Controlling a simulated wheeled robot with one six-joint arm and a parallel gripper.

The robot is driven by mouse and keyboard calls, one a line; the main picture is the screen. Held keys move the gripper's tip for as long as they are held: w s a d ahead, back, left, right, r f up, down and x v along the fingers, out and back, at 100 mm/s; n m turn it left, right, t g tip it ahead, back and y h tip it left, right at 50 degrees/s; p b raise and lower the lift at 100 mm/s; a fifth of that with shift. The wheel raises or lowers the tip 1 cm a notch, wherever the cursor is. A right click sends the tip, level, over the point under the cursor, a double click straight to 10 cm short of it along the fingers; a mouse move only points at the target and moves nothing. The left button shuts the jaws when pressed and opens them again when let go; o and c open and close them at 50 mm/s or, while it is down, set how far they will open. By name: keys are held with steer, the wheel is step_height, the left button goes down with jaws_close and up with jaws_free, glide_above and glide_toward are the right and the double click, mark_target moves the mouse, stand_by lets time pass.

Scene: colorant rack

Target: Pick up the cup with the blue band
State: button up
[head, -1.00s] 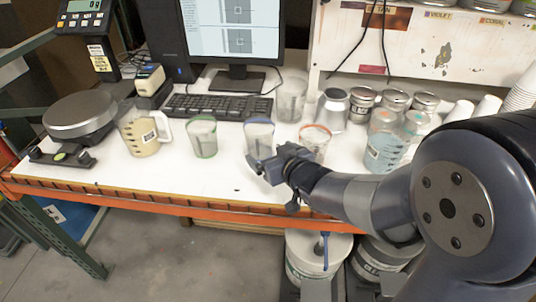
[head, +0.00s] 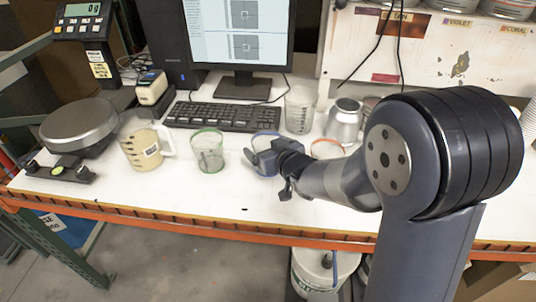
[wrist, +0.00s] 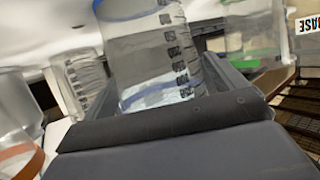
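The clear cup with the blue band (head: 266,142) stands on the white bench, partly hidden behind my gripper (head: 266,165) in the head view. In the wrist view the cup (wrist: 150,50) fills the upper middle, just beyond the dark palm edge, with its blue band and black graduation marks showing. My gripper looks open, with a dark finger close along the cup's right side in the wrist view.
A green-banded cup (head: 208,152) stands left of the blue-banded one, and an orange-banded cup (head: 327,148) to the right. A clear measuring cup (head: 300,110) and metal can (head: 344,120) stand behind. A pitcher (head: 143,145), scale (head: 78,125) and keyboard (head: 222,117) are left.

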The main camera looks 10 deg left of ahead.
steer(key=c, duration=0.7)
